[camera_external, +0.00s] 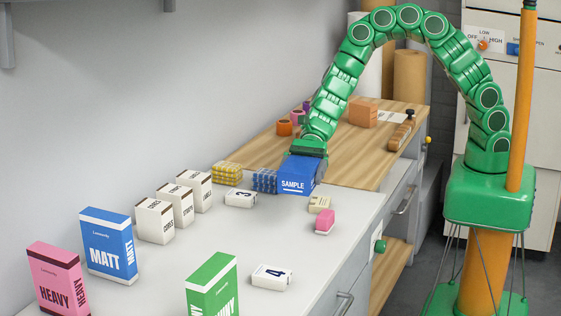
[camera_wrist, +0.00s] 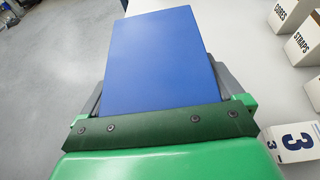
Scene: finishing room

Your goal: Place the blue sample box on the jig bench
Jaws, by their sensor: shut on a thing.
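The blue sample box (camera_external: 297,176), lettered SAMPLE, is in my gripper (camera_external: 308,150) near the border between the white counter and the wooden-topped bench (camera_external: 345,163). Which surface is the jig bench is not marked. In the wrist view the plain blue face of the box (camera_wrist: 160,62) fills the middle, with a grey finger on each side of it. My gripper is shut on the box from above. I cannot tell whether the underside of the box touches the surface.
White counter (camera_external: 225,240) holds a 3 block (camera_external: 240,199), a 4 block (camera_external: 271,277), a pink block (camera_external: 325,220), blue (camera_external: 264,180) and yellow (camera_external: 227,173) stacks, and several cartons (camera_external: 155,220).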

